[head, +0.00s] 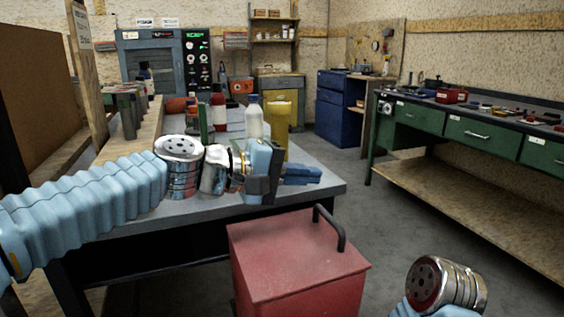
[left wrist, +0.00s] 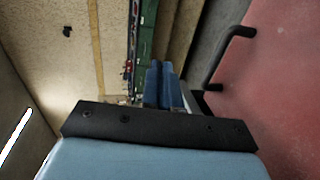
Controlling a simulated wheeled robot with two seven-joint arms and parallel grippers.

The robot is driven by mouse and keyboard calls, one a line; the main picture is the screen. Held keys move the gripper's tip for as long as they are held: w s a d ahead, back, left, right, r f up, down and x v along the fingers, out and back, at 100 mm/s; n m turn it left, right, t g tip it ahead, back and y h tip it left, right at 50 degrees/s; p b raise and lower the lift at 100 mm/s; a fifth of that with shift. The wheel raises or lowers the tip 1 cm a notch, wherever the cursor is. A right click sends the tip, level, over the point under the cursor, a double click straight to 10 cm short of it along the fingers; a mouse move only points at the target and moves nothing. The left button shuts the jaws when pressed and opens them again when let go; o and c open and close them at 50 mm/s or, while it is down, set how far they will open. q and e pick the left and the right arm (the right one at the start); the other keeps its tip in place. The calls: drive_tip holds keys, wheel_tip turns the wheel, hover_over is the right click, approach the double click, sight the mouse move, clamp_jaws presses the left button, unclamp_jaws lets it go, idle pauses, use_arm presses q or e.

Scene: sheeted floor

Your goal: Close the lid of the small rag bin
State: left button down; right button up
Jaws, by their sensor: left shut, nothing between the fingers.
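The red rag bin (head: 305,285) stands in front of the grey table, its lower part cut off by the picture's bottom edge. Its red lid (head: 285,250) lies across the top, with no gap visible, and has a black bar handle (head: 332,228). The lid (left wrist: 275,85) and handle (left wrist: 222,58) also show at the right of the left wrist view. My left gripper (head: 318,176) is shut and empty, above the table's near right corner, behind and apart from the bin. Its blue fingers (left wrist: 164,84) are together in the wrist view. My right gripper is out of view.
The grey table (head: 210,208) carries bottles, including a white one (head: 254,121) and a yellow container (head: 279,125), near my left arm. A green workbench (head: 480,135) stands along the right wall. Open floor lies between the bin and the workbench.

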sight(326, 215)
use_arm(q)
drive_tip(key=d+f+b, duration=0.1)
drive_tip(key=f, duration=0.1)
drive_tip(key=w+d+f+b, duration=0.1)
drive_tip(key=d+f, duration=0.1)
drive_tip(key=shift+d+f, duration=0.15)
drive_tip(key=shift+f, duration=0.05)
drive_tip(key=shift+w+d+f+b, duration=0.1)
drive_tip(key=shift+d+f+b, duration=0.25)
drive_tip(key=shift+f+b, duration=0.2)
drive_tip(key=shift+w+d+f+b, duration=0.1)
drive_tip(key=shift+d+f+b, duration=0.2)
drive_tip(key=shift+f+b, duration=0.2)
